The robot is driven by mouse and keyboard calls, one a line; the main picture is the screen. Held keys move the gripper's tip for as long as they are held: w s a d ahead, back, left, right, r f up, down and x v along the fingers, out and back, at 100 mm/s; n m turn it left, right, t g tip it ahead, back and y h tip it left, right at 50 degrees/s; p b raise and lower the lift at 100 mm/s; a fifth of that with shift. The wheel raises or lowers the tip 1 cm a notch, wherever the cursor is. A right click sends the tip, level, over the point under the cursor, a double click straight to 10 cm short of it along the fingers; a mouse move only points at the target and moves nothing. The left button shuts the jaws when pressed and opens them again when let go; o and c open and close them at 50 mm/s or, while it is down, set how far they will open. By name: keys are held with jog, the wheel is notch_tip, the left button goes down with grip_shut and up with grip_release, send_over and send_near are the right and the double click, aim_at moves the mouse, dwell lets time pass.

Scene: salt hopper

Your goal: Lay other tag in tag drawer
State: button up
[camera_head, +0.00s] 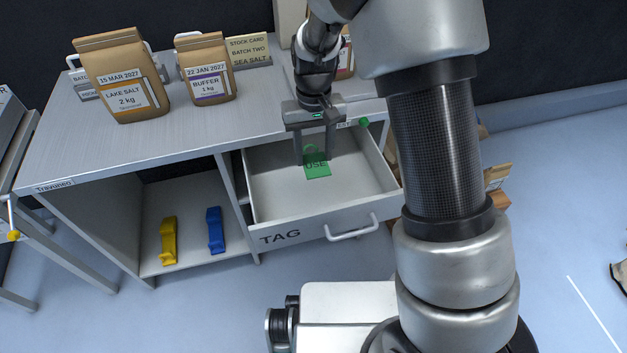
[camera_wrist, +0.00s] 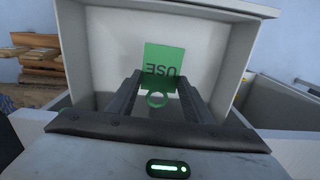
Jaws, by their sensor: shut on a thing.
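The tag drawer (camera_head: 284,232) stands pulled open under the bench top, its front marked TAG. A green tag (camera_head: 318,171) with the word USE is in my gripper (camera_head: 313,163). My gripper points down into the drawer and is shut on the tag's ring end. In the wrist view the green tag (camera_wrist: 164,62) hangs past the fingertips against the pale drawer (camera_wrist: 112,40), its ring (camera_wrist: 157,99) between the fingers. I cannot tell whether the tag touches the drawer floor. No other tag shows inside the drawer.
Bags of lake salt (camera_head: 120,85) and buffer (camera_head: 205,75) stand on the bench top (camera_head: 130,130), with a stock card (camera_head: 249,50) beside them. A yellow (camera_head: 168,240) and a blue item (camera_head: 215,230) lie on the lower shelf.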

aim_at(306, 161)
jog(key=a+f, duration=0.2)
jog(key=f, duration=0.1)
jog(key=shift+s, duration=0.2)
notch_tip(306, 161, down, 6)
jog(key=shift+r+b, duration=0.25)
jog(key=shift+b, duration=0.75)
jog(key=shift+f+b, duration=0.5)
jog(key=shift+f, duration=1.5)
jog(key=shift+f, duration=0.1)
jog(key=o, duration=1)
jog(key=shift+f, duration=0.1)
